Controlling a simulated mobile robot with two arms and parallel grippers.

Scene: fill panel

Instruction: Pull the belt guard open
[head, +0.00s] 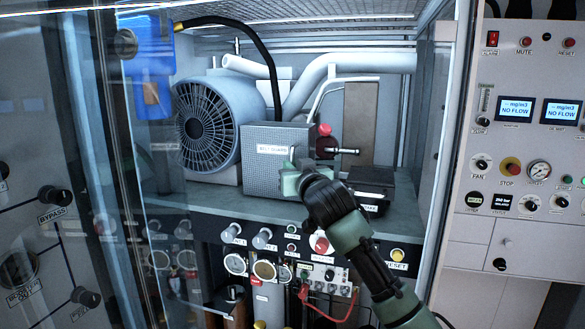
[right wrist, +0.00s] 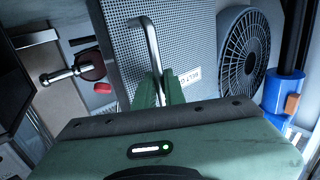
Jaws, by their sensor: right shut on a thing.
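The belt guard (head: 272,160) is a grey perforated box with a white BELT GUARD label, on the bench in the cabinet, right of the fan-covered motor. It also shows in the right wrist view (right wrist: 190,48), with its label partly hidden by my fingers. A bent silver handle (right wrist: 151,42) stands at the guard's face. My right gripper (head: 292,180) is at the guard's lower front right, and in the right wrist view its green fingers (right wrist: 160,92) are shut on the handle. The fingertips are partly hidden in the head view. My left gripper is not in view.
The motor's fan cover (head: 208,127) is left of the guard. A red knob with a metal rod (head: 325,142) and a dark box (head: 372,188) are close on the right. A glass door (head: 150,220) stands at left; knobs and gauges line the front panel (head: 205,232).

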